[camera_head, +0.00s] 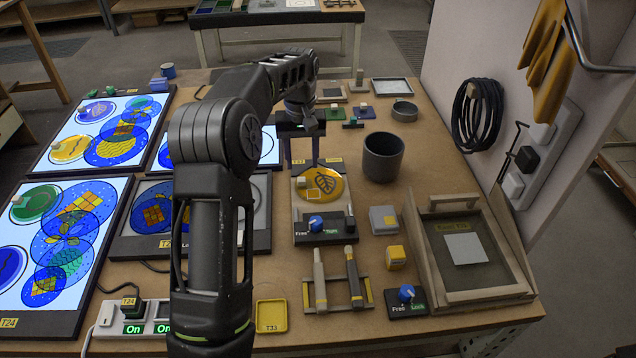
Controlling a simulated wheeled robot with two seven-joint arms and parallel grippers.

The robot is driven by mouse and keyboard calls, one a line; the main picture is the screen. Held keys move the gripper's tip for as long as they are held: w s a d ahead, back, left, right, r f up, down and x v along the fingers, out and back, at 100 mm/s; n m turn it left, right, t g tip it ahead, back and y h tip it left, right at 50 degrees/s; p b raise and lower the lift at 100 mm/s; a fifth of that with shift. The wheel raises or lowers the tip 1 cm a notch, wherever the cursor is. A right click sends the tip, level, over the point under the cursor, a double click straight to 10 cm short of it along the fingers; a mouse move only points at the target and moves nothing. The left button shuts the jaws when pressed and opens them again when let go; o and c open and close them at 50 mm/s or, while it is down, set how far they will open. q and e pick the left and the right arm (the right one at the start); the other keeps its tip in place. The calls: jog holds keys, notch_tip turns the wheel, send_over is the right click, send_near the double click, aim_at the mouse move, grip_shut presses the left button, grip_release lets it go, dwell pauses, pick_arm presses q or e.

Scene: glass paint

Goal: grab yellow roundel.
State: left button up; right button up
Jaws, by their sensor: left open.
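A yellow roundel (329,182) with a dark leaf drawing lies on a small station at the middle of the bench, its left part over a pale plate. My left gripper (302,160) points down just behind and slightly left of this roundel. Its two fingers are apart with nothing between them. Whether the fingertips touch anything is hard to tell. Another yellow roundel (69,149) lies on a lit panel at the far left. My right gripper is not in view.
A dark round pot (382,158) stands right of the roundel. A blue Free/Lock knob (316,223) sits in front of it. Two brushes (353,277), a wooden-framed tray (465,250) and lit panels (62,240) surround the area. My left arm hides part of the bench.

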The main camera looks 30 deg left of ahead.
aim_at(302, 179)
pick_arm(q)
jog(key=shift+f, duration=0.25)
jog(key=f+p, duration=0.1)
jog(key=f, duration=0.3)
jog(key=shift+s+f+p, duration=0.2)
jog(key=shift+f+p, duration=0.1)
jog(key=shift+p, duration=0.05)
jog(key=shift+f, duration=0.3)
grip_shut()
dwell(0.4)
dwell(1.0)
